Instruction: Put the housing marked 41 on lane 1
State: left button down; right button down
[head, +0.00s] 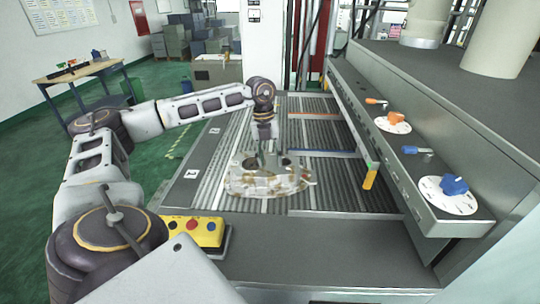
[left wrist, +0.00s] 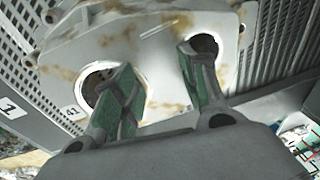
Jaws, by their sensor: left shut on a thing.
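A pale cast housing (head: 268,180) with brown stains and round holes is in the middle of the head view, over the front part of the ribbed lanes (head: 222,160). My left gripper (head: 265,150) comes down on it from above and is shut on it. In the left wrist view my fingers (left wrist: 155,88) sit at two holes of the housing (left wrist: 135,50), with the metal between them. A small mark (left wrist: 72,112) beside the left hole is not clearly readable. I cannot tell whether the housing touches the lanes. A plate marked 1 (left wrist: 10,108) shows in the left wrist view. My right gripper is out of view.
A yellow button box (head: 195,231) stands at the front left of the lanes. A grey console with an orange knob (head: 396,117) and a blue knob (head: 454,186) runs along the right. The lanes behind the housing are clear. A workbench (head: 80,72) stands far left.

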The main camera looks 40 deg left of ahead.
aim_at(266, 160)
pick_arm(q)
jog(key=c, duration=0.8)
grip_release()
jog(key=shift+s, duration=0.1)
notch_tip(266, 160, up, 12)
jog(key=a+b, duration=0.1)
jog(key=a, duration=0.1)
dwell(0.4)
